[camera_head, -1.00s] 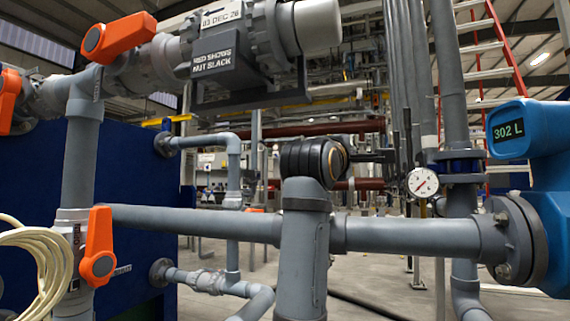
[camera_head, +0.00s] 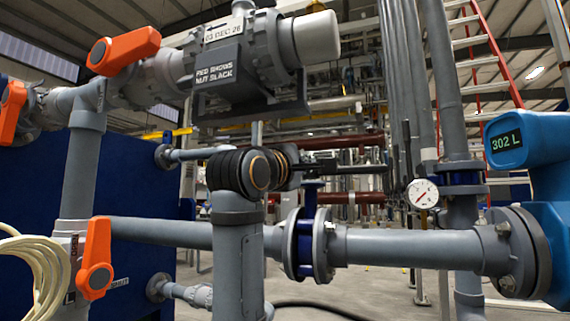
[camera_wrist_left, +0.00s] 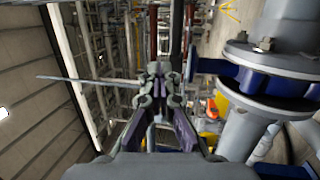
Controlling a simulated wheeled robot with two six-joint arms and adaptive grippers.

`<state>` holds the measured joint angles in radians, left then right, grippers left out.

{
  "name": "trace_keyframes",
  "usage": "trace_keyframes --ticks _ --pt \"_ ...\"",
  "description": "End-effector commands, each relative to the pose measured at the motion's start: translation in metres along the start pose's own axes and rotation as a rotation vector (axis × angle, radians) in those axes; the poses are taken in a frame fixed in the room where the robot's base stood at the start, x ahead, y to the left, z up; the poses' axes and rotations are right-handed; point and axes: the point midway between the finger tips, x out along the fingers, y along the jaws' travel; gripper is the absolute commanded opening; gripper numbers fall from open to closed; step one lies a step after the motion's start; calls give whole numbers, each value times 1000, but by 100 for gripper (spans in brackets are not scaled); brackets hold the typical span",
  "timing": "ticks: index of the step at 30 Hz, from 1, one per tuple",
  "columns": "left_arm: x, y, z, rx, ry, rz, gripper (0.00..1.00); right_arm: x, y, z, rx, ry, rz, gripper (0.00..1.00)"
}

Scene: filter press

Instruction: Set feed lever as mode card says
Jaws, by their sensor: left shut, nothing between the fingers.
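The feed lever (camera_head: 352,168) looks to be the dark bar on top of a blue-bodied valve (camera_head: 305,245) between two grey flanges. It points right, along the pipe. In the left wrist view the valve (camera_wrist_left: 275,72) is at the right, and the lever (camera_wrist_left: 189,35) runs away from the camera. My left gripper (camera_head: 312,165) is near the lever's stem end, partly hidden behind my own wrist. In the wrist view it (camera_wrist_left: 158,75) is shut and empty, beside the lever; I cannot tell if they touch. No readable mode card shows. My right gripper is not in view.
Orange handles (camera_head: 97,258) and a cable coil (camera_head: 38,265) are at the left. Overhead is a grey unit with a sign (camera_head: 217,68) reading "RED SHOWS NUT SLACK". A gauge (camera_head: 422,193) and a blue meter reading 302 L (camera_head: 507,141) are at the right.

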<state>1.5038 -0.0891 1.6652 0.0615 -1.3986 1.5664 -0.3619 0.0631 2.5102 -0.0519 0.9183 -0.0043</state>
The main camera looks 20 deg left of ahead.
Motion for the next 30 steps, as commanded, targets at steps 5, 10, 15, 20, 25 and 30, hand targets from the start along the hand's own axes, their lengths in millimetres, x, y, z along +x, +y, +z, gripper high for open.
trace_keyframes --ticks 5,10,15,20,25,30 --pt "-4 2 -17 0 3 -1 0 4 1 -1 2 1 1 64" --pt "-7 2 -32 0 3 -1 0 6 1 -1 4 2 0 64" --pt "-9 2 -41 0 1 -1 0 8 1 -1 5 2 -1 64" --pt "-10 2 -45 0 0 -1 0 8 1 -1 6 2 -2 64" --pt "-10 2 -45 0 0 -1 0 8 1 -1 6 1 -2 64" --pt "-10 2 -45 0 0 -1 8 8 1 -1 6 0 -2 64"
